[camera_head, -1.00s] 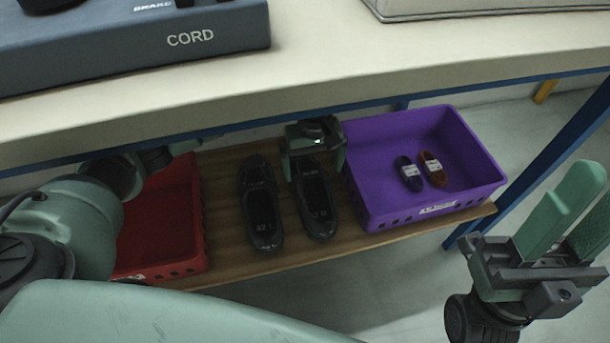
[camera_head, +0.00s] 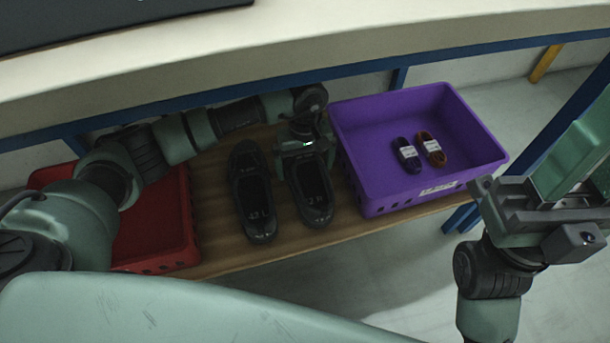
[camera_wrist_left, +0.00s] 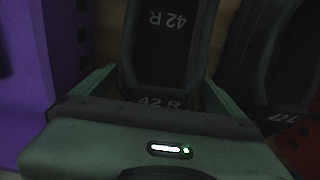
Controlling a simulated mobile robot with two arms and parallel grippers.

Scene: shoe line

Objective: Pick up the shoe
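A pair of black shoes stands on the wooden shelf under the bench: the left-hand shoe (camera_head: 257,205) and the right-hand shoe (camera_head: 316,205). My left gripper (camera_head: 305,160) reaches down over the far end of the right-hand shoe, fingers spread to either side. In the left wrist view, that shoe (camera_wrist_left: 165,50), marked "42 R", lies between the two green fingers (camera_wrist_left: 162,82); contact is unclear. The other shoe (camera_wrist_left: 275,70) is just outside the right finger there. My right gripper (camera_head: 585,160) is raised at the right edge, empty, fingers apart and partly cut off.
A red crate (camera_head: 165,250) is at the left, partly behind my arm. The bench top (camera_head: 330,45) overhangs the shelf (camera_head: 285,245). A blue leg stands at the right.

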